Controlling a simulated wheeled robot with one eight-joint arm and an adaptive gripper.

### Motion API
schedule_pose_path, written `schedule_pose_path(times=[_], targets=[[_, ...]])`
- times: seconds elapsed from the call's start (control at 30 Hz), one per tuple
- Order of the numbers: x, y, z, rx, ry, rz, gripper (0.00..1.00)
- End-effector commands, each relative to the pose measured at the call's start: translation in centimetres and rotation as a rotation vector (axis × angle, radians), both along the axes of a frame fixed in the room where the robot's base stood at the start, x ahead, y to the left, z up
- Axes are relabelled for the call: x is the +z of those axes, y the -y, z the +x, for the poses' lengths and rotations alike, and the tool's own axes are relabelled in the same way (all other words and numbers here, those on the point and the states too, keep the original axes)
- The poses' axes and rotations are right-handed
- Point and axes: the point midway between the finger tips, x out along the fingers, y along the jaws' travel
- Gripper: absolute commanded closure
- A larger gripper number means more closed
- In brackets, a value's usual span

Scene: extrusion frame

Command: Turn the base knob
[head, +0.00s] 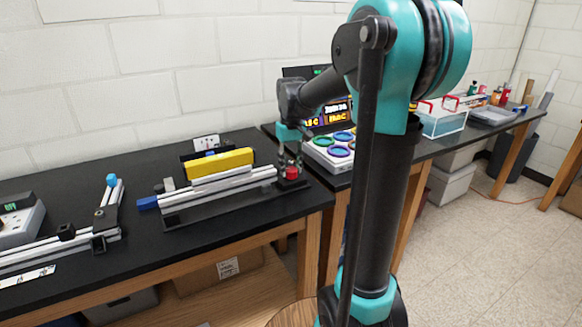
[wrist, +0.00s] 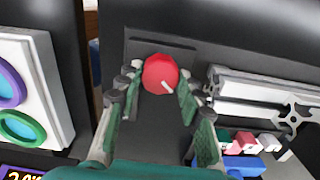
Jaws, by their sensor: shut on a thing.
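The red base knob (wrist: 160,72) is a faceted red knob with a pale pointer mark toward its lower right. It sits on a dark base plate (wrist: 165,125) at the end of the extrusion frame. The knob also shows in the head view (head: 292,173), at the right end of the frame (head: 218,193). My gripper (head: 288,168) reaches down over it from above. In the wrist view my gripper (wrist: 159,80) has one finger on each side of the knob and is shut on it. The finger contact faces are partly hidden.
A yellow block (head: 220,164) lies along the frame's rails. A white panel with coloured rings (head: 333,150) stands close to the right of the knob. A second rail assembly (head: 60,245) with a blue knob (head: 111,180) is at left. Bare black bench (head: 130,255) lies in front.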

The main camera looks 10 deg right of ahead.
Motion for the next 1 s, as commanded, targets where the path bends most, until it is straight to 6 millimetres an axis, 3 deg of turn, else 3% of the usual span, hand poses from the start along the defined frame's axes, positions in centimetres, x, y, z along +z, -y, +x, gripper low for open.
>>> schedule_pose_path(times=[0.6, 1.0], targets=[[0.03, -0.03, 0.03, 0.540, 0.001, -0.001, 0.92], [0.03, -0.03, 0.03, 0.709, 0.001, -0.001, 0.92]])
